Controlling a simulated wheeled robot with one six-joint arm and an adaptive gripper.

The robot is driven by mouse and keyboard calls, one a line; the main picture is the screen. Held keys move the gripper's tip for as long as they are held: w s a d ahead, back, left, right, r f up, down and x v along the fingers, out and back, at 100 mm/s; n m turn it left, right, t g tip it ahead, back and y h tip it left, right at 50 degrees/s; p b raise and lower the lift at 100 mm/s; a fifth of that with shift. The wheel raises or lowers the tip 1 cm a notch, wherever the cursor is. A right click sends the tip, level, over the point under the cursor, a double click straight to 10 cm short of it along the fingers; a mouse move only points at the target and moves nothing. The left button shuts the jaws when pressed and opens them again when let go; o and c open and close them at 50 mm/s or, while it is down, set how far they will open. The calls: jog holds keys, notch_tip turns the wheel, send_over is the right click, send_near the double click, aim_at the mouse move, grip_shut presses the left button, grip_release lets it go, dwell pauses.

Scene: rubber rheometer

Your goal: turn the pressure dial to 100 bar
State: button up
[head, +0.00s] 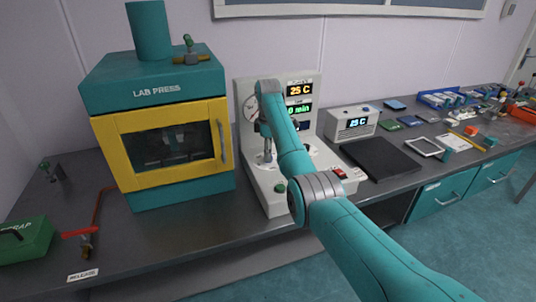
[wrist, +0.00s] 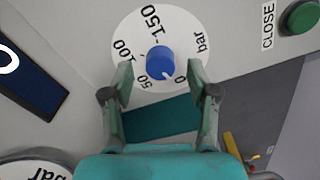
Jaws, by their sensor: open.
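The pressure dial's blue knob (wrist: 159,60) sits at the centre of a round white scale plate (wrist: 185,30) in the wrist view. The plate is marked 0, 50, 100, 150 and bar. A small white mark on the knob's lower edge points towards 0. My gripper (wrist: 160,68) is open, with one finger on each side of the knob and visible gaps between. Contact with the knob is not seen. In the head view, my arm runs in front of the pale rheometer (head: 265,193) and the dial is hidden or too small to tell.
A green button (wrist: 300,17) labelled CLOSE is at the upper right of the wrist view. A dark display (wrist: 35,85) is at left.

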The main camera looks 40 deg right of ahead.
jog(key=shift+f, duration=0.75)
grip_shut()
